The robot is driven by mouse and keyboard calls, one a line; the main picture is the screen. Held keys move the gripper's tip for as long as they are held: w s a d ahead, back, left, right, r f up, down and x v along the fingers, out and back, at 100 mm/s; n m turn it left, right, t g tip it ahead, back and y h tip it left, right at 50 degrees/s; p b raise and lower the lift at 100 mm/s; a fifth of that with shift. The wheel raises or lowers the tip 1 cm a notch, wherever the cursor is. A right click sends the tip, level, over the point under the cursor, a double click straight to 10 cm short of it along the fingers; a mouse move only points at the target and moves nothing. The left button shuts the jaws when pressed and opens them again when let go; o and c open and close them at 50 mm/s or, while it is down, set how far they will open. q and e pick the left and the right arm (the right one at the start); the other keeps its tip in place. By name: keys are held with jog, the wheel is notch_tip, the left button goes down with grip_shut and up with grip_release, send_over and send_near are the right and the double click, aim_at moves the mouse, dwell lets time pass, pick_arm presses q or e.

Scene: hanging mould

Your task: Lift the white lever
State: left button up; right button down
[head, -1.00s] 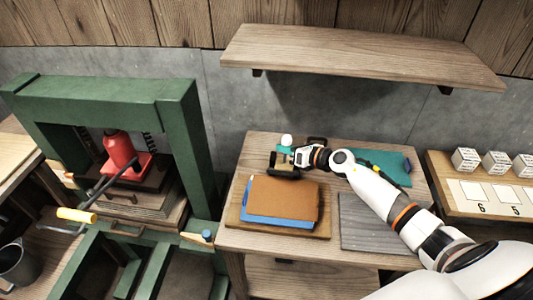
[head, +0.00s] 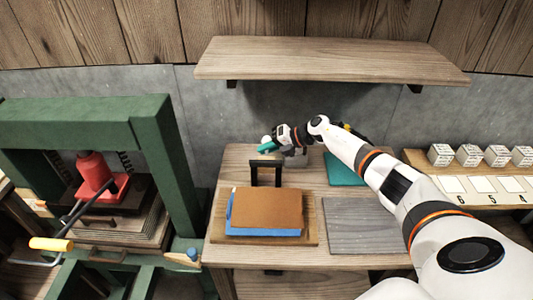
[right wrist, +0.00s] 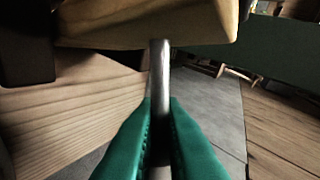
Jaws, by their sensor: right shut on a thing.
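The white lever shows in the head view as a small round white knob (head: 266,140) at the back left of the wooden table, partly hidden by my gripper. My right gripper (head: 268,148) has teal fingers and is at the lever, just above and behind an upright black frame (head: 265,172). In the right wrist view its two teal fingers (right wrist: 160,128) are closed around a slim grey metal rod (right wrist: 160,70), which seems to be the lever's shaft. The lower part of the rod is hidden between the fingers. My left gripper is out of view.
A brown and blue stack (head: 266,210) lies in front of the black frame. A grey board (head: 362,226) and a teal sheet (head: 342,172) lie to the right. A wooden shelf (head: 330,60) hangs above. A green press (head: 165,150) stands at left.

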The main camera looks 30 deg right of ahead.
jog(key=shift+w, duration=0.1)
dwell(0.5)
jog(key=c, duration=1.6)
grip_release()
jog(key=shift+w+f, duration=0.1)
jog(key=b+v, duration=0.2)
jog(key=v, duration=1)
jog(key=shift+w+d+b, duration=0.1)
jog(key=shift+d+b, duration=0.05)
jog(key=shift+b, duration=0.25)
